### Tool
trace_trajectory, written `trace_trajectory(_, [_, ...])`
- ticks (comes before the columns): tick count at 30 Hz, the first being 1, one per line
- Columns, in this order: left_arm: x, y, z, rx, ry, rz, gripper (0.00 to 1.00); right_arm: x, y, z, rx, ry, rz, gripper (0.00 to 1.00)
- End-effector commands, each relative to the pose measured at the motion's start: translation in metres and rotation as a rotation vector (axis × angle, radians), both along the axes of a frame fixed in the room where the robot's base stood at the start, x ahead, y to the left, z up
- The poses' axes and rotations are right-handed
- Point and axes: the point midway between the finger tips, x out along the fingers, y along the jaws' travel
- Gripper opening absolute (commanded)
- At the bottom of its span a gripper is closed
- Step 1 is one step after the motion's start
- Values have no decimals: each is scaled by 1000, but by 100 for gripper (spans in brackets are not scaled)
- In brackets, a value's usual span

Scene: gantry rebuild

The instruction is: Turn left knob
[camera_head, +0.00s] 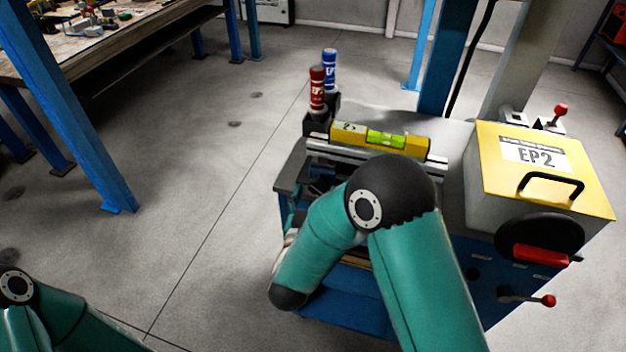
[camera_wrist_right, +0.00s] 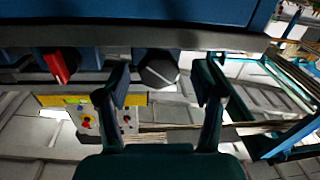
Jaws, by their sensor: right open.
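In the right wrist view a dark round knob (camera_wrist_right: 158,70) with a pale line across its face sits under the edge of a blue panel. A red knob (camera_wrist_right: 58,66) is to its left in that view. I cannot tell from the frames which one is the task's left knob. My right gripper (camera_wrist_right: 163,88) is open, with its fingers on either side of the dark knob. I see no clear contact. In the head view my right arm covers the front of the blue bench, hiding the knobs and most of that gripper. My left gripper is out of view.
The bench top (camera_head: 455,130) carries a yellow spirit level (camera_head: 350,134), a red can (camera_head: 317,88), a blue can (camera_head: 329,70) and a yellow-topped EP2 box (camera_head: 540,165). A red-handled lever (camera_head: 540,300) sticks out at the right. The floor left of the bench is clear.

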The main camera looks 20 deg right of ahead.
Motion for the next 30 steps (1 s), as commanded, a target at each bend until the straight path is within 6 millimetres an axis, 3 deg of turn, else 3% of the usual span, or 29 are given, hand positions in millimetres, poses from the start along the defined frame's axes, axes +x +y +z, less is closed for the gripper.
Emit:
trace_trajectory(13, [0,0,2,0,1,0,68,3,-9,0,0,0,-7,67])
trace_trajectory(24, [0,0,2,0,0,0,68,3,-8,0,0,0,-5,8])
trace_trajectory(30, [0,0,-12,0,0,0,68,3,-9,-4,34,-24,-6,8])
